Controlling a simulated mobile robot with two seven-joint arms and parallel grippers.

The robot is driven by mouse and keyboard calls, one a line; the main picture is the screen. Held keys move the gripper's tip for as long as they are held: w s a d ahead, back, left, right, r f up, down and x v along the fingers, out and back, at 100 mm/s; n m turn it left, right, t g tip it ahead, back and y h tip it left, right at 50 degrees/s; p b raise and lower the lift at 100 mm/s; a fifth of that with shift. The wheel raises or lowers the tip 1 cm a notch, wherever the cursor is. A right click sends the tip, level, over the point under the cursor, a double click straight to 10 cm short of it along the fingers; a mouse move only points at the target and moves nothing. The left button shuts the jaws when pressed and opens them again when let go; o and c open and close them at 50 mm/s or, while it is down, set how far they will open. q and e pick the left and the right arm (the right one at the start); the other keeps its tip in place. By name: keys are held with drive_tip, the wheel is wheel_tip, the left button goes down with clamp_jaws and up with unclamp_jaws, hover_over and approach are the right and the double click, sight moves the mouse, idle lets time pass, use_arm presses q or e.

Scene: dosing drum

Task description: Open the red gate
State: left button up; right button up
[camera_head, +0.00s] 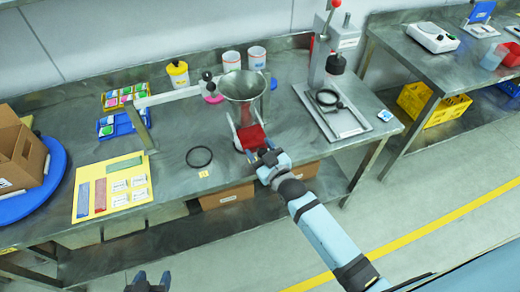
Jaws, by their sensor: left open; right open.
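The red gate (253,137) is a red flap low on the front of a funnel stand, near the table's front edge. The grey metal funnel (243,86) stands above and behind it, with white side pieces flanking the gate. My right gripper (264,157) is open at the front lower edge of the gate, its fingertips close to or touching it; I cannot tell which. Part of the gate's lower edge is hidden by the fingers. My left gripper (151,279) is open and empty at the bottom of the view, in front of the table and far from the gate.
A black ring (199,157) lies on the metal table left of the gate. A yellow board (80,204) with cards is further left. A press (322,60) stands to the right. White and yellow tubs are behind. Cardboard boxes sit on the shelf below.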

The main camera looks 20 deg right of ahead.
drive_tip(key=b+v, duration=0.2)
drive_tip(key=v, duration=1.1)
drive_tip(key=shift+s, duration=0.35)
drive_tip(key=shift+d, duration=0.1)
drive_tip(key=s+f+m+g+h+p, duration=0.1)
drive_tip(key=s+f+g+p, duration=0.1)
drive_tip(key=s+f+g, duration=0.4)
drive_tip(key=s+f, duration=0.4)
drive_tip(key=shift+s+d+m+g, duration=0.15)
drive_tip(key=shift+s+m+g, duration=0.15)
drive_tip(key=shift+m+g, duration=0.1)
drive_tip(key=shift+c, duration=0.4)
